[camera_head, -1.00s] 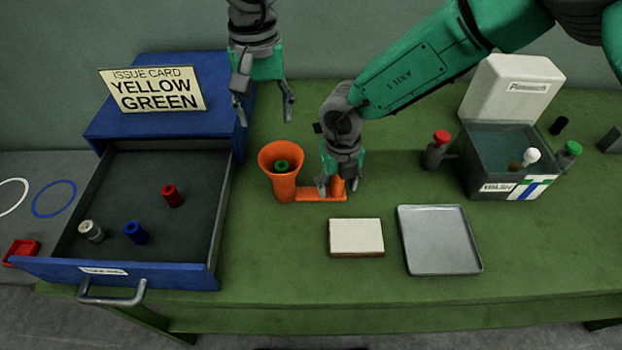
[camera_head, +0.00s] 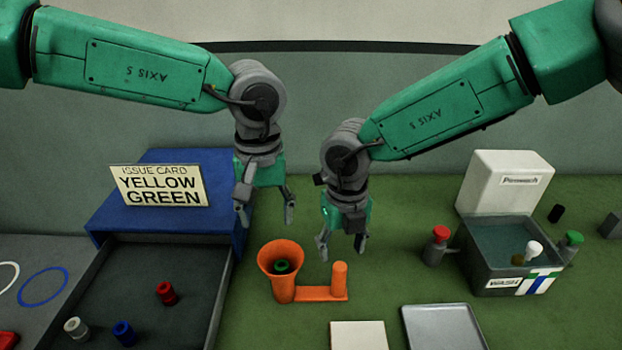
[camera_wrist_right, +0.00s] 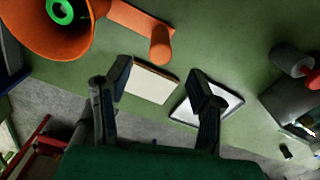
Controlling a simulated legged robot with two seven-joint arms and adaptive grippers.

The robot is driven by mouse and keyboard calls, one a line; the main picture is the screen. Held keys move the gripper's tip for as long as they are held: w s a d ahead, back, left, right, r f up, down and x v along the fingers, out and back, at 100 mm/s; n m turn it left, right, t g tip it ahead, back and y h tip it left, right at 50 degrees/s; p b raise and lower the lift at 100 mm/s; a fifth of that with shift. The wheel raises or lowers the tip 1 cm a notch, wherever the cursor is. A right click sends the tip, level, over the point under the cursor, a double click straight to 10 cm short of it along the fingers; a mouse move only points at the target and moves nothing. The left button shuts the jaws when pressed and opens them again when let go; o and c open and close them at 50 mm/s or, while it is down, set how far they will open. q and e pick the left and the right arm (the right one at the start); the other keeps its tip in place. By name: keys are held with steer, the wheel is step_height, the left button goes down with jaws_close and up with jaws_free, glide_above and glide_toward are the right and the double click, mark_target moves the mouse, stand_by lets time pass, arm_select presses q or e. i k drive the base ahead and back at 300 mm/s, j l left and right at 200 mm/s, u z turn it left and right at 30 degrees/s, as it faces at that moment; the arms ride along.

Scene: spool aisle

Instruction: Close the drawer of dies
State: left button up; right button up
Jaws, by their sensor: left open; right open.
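The drawer (camera_head: 196,308) of the blue cabinet (camera_head: 150,225) is pulled out at the left of the head view. Its front and handle are below the picture now. In it stand a red die (camera_head: 166,292), a blue die (camera_head: 124,333) and a pale grey die (camera_head: 76,328). My left gripper (camera_head: 266,218) is open and empty, above the table by the cabinet's right side. My right gripper (camera_head: 340,246) is open and empty, above and behind the orange post. It also shows open in the right wrist view (camera_wrist_right: 160,82).
An orange holder (camera_head: 310,294) has a funnel with a green piece (camera_head: 283,267) inside and a post. A wash box (camera_head: 510,262) with open lid stands right, beside red- and green-capped bottles. A grey tray (camera_head: 440,325) and pale block (camera_head: 358,336) lie in front. A card reads YELLOW GREEN (camera_head: 160,186).

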mark_target(121, 281)
steer(key=k, duration=1)
